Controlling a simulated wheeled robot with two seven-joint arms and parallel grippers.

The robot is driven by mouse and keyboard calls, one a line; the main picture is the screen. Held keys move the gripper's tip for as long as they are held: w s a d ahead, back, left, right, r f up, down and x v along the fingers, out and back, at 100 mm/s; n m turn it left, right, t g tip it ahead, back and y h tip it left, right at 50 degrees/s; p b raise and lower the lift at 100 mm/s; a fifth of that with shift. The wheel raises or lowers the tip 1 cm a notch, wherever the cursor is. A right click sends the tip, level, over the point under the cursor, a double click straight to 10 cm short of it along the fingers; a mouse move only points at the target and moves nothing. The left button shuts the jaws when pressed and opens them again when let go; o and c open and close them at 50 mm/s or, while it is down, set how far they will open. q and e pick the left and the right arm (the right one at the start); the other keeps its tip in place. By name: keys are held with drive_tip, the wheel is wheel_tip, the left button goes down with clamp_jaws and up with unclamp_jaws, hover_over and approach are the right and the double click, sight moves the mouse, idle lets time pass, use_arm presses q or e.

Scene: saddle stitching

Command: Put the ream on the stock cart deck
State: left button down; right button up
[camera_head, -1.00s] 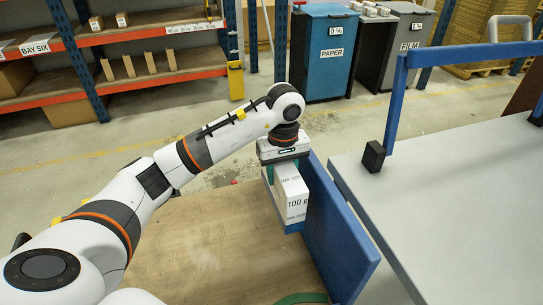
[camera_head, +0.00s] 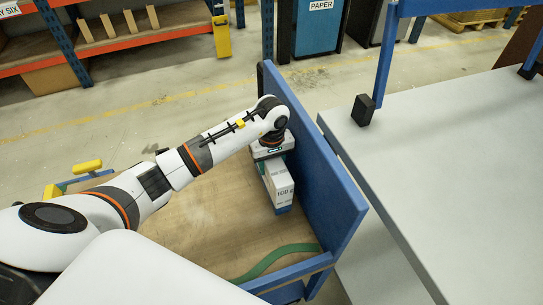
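The ream (camera_head: 280,186) is a white block with a blue lower edge and printed "100 g" marking on its end. My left gripper (camera_head: 271,160) points down over its far end and is shut on it; the fingertips are mostly hidden by the ream. The ream is over the brown wooden stock cart deck (camera_head: 215,225), close beside the blue end panel (camera_head: 325,170). Its bottom is at or very near the deck; I cannot tell whether it touches. My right gripper is not in view.
A green strap (camera_head: 272,259) lies at the deck's near edge by a blue rail. A grey table (camera_head: 450,160) with a blue frame stands right of the panel. The deck's middle and left are bare. Orange shelving (camera_head: 120,45) and a blue paper bin (camera_head: 318,28) stand behind.

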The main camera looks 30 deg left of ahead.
use_arm(q)
drive_tip(key=shift+w+f, duration=0.1)
drive_tip(key=shift+f, duration=0.15)
drive_tip(key=shift+f, duration=0.1)
drive_tip(key=c, duration=0.7)
unclamp_jaws()
drive_tip(key=shift+f, duration=0.1)
wheel_tip(320, 180, up, 12)
drive_tip(key=shift+r+b, duration=0.15)
drive_tip(key=shift+b, duration=0.2)
